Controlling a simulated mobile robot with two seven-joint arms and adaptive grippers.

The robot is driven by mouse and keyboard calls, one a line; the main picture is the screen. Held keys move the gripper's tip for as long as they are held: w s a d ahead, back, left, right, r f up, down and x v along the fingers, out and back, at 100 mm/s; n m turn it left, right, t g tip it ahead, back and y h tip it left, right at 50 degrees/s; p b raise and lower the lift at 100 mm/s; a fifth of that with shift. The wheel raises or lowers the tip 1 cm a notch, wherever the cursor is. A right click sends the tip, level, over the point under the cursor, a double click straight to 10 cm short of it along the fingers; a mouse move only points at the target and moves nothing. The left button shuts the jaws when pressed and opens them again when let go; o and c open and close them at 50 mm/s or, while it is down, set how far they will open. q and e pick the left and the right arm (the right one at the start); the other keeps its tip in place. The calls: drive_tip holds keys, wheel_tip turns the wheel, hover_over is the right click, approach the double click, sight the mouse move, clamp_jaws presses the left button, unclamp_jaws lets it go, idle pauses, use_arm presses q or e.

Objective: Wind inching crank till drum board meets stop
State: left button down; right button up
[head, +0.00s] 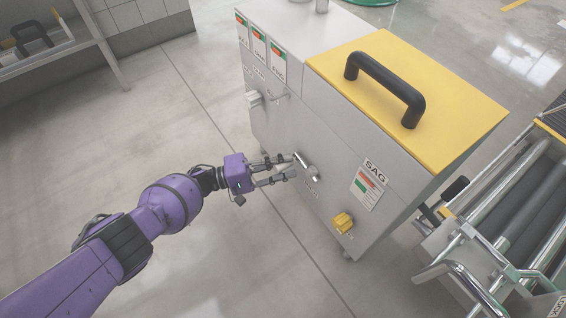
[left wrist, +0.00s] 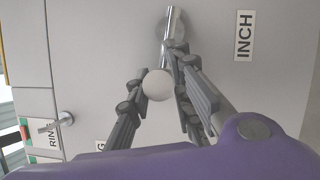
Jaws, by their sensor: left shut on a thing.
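The inching crank (head: 306,165) is a short metal arm on the front of the grey cabinet (head: 330,190). In the left wrist view the crank arm (left wrist: 169,35) runs up from a pale round knob (left wrist: 158,85), beside a label reading INCH (left wrist: 244,36). My left gripper (head: 291,166) is shut on the crank, with the knob between its fingers. Its purple arm comes in from the lower left. My right gripper is not in view. I cannot make out the drum board or its stop.
The cabinet has a yellow lid (head: 440,90) with a black handle (head: 385,85). A roller conveyor (head: 510,200) stands at the right. The floor in front is clear.

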use_arm(q)
drive_tip(key=c, duration=1.7)
unclamp_jaws()
drive_tip(key=v, duration=1.2)
